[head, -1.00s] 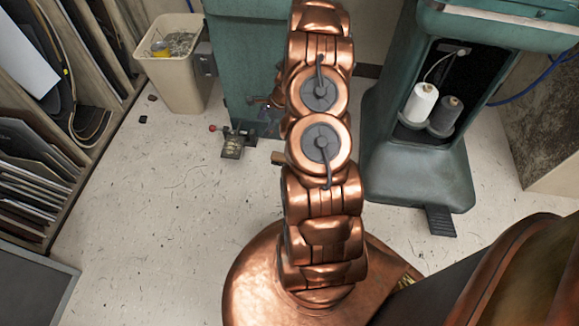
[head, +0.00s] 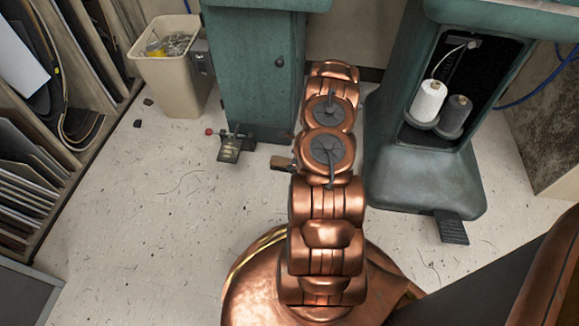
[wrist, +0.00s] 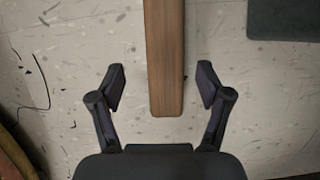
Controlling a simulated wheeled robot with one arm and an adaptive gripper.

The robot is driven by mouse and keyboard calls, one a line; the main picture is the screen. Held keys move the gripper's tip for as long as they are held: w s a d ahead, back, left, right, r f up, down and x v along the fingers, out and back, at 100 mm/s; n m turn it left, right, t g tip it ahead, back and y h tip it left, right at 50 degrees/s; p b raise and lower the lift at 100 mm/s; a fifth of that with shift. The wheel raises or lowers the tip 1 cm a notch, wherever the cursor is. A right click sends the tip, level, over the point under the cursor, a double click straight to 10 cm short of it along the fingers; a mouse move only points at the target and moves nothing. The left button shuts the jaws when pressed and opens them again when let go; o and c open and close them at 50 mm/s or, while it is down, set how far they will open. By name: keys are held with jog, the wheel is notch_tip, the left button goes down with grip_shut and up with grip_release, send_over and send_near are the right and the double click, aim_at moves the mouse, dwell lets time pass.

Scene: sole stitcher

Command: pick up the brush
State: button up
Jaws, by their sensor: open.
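The brush shows in the wrist view as a long wooden handle (wrist: 165,50), running from the top edge down between my fingers; its bristles are out of view. In the head view a small brown end, likely the brush (head: 281,163), shows on the floor just left of my arm; the arm hides the rest. My gripper (wrist: 161,84) is open in the wrist view, one finger on each side of the handle with a gap on both sides. The handle's near end lies between the fingers, short of the palm. The head view does not show my gripper.
A foot pedal (head: 230,150) stands left of the brush by the teal machine cabinet (head: 253,75). A second teal machine (head: 420,165) with thread spools is on the right. A beige bin (head: 172,85) stands at the back left. The floor in front is mostly clear.

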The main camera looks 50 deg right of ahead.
aim_at(290, 161)
jog(key=b+x, duration=0.1)
jog(key=x, duration=0.1)
jog(key=b+x, duration=0.1)
jog(key=x, duration=0.1)
jog(key=shift+w+d, duration=0.2)
jog(key=shift+d, duration=0.2)
jog(key=shift+w+a+f+b, duration=0.15)
jog(key=shift+f+b, duration=0.15)
jog(key=shift+f, duration=0.1)
jog(key=shift+r, duration=0.1)
jog(key=c, duration=1.3)
